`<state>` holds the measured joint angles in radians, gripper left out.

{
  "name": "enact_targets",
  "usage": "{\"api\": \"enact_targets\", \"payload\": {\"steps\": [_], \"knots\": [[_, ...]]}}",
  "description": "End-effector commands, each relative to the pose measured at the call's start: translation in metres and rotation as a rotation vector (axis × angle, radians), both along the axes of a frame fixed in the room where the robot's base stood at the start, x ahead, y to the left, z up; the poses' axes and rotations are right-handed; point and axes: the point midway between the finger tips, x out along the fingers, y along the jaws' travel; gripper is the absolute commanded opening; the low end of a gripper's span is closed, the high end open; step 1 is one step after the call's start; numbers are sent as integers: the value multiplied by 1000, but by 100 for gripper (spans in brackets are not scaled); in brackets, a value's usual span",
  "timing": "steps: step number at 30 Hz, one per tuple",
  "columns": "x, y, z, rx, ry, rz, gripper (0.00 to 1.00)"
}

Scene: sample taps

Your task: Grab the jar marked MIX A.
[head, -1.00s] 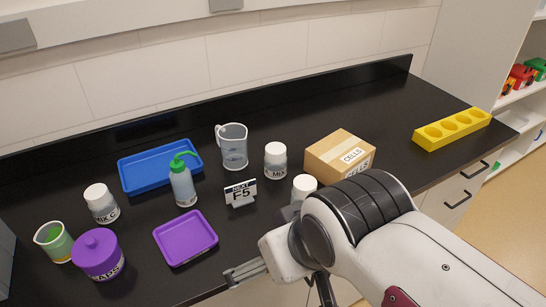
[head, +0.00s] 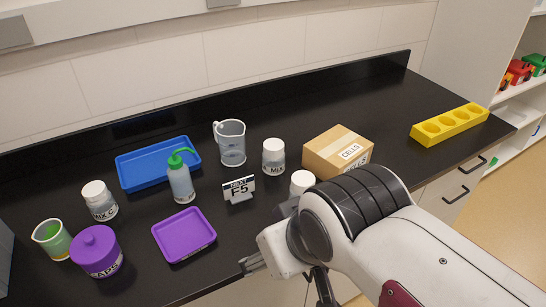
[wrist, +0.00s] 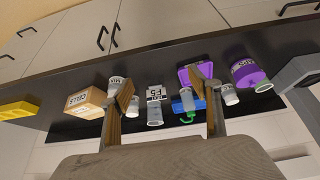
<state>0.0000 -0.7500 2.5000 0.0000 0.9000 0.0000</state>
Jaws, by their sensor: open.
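Three white-lidded jars stand upright on the black counter. The left jar (head: 101,203) has a label that seems to read MIX C. The middle jar (head: 273,158) reads MIX, its last letter not legible. The right jar (head: 301,183) is partly hidden behind my arm, and its label does not show in the head view. My gripper (head: 252,264) is low at the counter's front edge, apart from all jars. In the wrist view its two fingers are spread with nothing held between them. One jar (wrist: 117,84) appears beside the left finger there.
A cardboard CELLS box (head: 333,150) stands right of the jars. An F5 sign (head: 239,189), a purple tray (head: 184,236), a wash bottle (head: 181,182), a clear beaker (head: 231,144), a blue tray (head: 140,168) and a purple CAPS jar (head: 97,252) stand leftward. Right counter is mostly clear.

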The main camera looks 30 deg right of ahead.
Motion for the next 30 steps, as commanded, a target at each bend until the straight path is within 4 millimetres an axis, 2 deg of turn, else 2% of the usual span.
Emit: {"api": "enact_targets", "payload": {"steps": [8,13,23,30], "knots": [[5,1,0,4,-6,0,62],[25,4,0,21,-34,-3,62],[100,7,-1,73,-148,-36,62],[155,0,-5,97,-240,-84,62]]}}
